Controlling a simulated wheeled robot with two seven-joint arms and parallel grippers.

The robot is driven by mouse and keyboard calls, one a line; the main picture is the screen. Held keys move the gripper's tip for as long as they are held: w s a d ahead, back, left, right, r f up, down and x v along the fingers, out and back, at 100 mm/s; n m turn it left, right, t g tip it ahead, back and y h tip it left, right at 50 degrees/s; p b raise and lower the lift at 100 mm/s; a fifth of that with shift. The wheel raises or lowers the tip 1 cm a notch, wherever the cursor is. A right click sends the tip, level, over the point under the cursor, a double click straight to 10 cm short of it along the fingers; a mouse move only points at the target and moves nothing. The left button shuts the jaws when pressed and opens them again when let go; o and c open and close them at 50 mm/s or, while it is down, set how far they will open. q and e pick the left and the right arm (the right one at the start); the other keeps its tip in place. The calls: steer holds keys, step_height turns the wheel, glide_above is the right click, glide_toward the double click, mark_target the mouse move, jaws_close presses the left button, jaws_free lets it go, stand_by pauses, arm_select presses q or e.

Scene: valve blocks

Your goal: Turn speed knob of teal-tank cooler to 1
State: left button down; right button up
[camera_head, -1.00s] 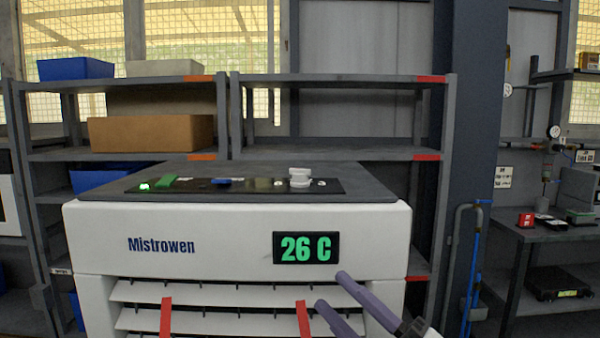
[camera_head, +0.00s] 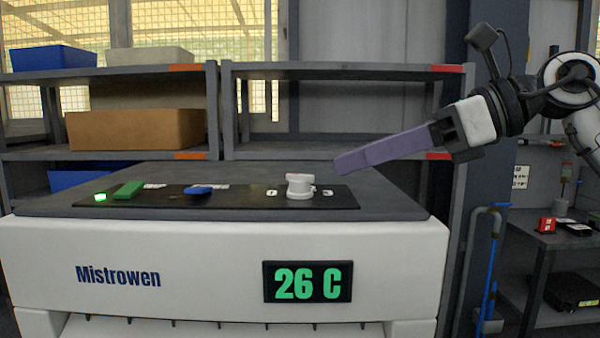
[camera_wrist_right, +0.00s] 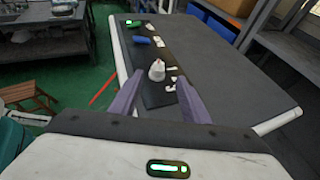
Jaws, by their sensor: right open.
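The cooler (camera_head: 200,255) is a white unit with a grey top, the name Mistrowen and a green 26 C display (camera_head: 307,282). My left gripper is out of view.
A green switch (camera_head: 128,190) and a blue knob (camera_head: 197,190) sit on the panel left of the white knob. Shelves with a brown box (camera_head: 135,130) and a blue bin (camera_head: 53,57) stand behind. A workbench (camera_head: 560,240) is at the right.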

mark_target(300, 177)
steer(key=shift+w+a, duration=0.15)
steer(key=shift+a, duration=0.1)
steer(key=p+x, duration=0.2)
steer(key=x, duration=0.6)
steer(key=shift+a, duration=0.1)
steer(key=shift+a+f, duration=0.2)
steer(key=shift+a, duration=0.3)
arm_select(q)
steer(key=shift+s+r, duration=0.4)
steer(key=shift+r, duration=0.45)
arm_select(e)
steer(key=c, duration=1)
